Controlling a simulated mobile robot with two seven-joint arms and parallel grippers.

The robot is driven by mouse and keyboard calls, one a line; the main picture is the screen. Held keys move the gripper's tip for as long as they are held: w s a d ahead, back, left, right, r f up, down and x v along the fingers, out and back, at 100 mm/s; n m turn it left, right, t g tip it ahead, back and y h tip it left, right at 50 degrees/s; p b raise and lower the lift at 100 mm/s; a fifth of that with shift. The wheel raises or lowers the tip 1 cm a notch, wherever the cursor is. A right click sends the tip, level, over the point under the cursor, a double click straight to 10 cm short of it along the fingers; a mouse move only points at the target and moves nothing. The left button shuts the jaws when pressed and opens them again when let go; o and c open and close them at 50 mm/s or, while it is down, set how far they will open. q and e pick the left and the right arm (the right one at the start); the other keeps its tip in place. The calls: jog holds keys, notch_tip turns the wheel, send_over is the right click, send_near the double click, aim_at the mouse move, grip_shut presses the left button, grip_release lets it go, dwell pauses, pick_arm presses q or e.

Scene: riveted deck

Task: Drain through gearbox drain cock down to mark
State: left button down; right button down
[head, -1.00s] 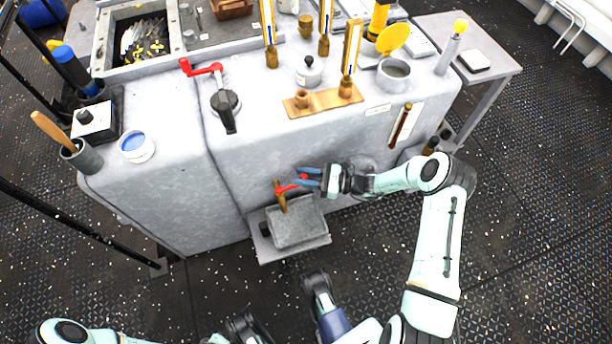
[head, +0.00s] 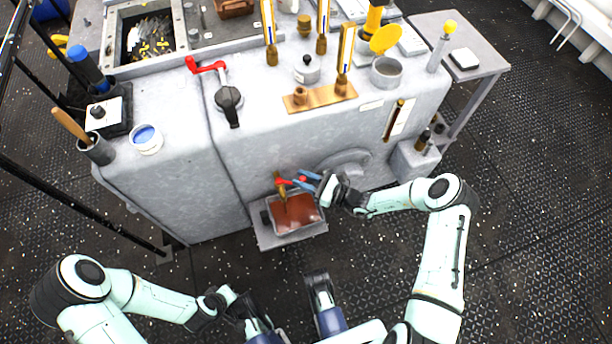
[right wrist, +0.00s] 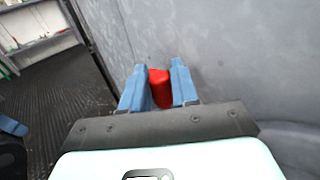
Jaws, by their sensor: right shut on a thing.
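The brass drain cock (head: 281,192) with its red lever (head: 287,181) sticks out low on the front of the grey gearbox casing (head: 290,150). My right gripper (head: 306,180) is shut on the red lever; in the right wrist view the red grip (right wrist: 160,88) sits between the blue fingers. Below the cock, a grey tray (head: 322,229) holds red-brown oil (head: 297,213). A brass-ended sight glass (head: 394,120) is on the casing's front right; its level is too small to read. My left gripper (head: 241,309) is low in front, away from the casing, its fingers unclear.
A cup with a wooden handle (head: 97,150) is at the left corner. The deck right of the tray is open.

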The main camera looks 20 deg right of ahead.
pick_arm(q)
jog(key=shift+s+d, duration=0.1)
jog(key=shift+s, duration=0.05)
pick_arm(e)
jog(key=shift+s+a, duration=0.2)
jog(key=shift+a, duration=0.2)
jog(key=c, duration=1)
grip_release()
jog(key=shift+d, duration=0.1)
jog(key=shift+d, duration=0.15)
pick_arm(q)
jog(key=shift+g+h, duration=0.4)
jog(key=shift+g, duration=0.1)
jog(key=s, duration=0.1)
jog(key=s+d+r+p, duration=0.1)
jog(key=s+r+p, duration=0.1)
jog(key=shift+d+r, duration=0.15)
jog(key=shift+d, duration=0.1)
pick_arm(e)
jog(key=v, duration=1.3)
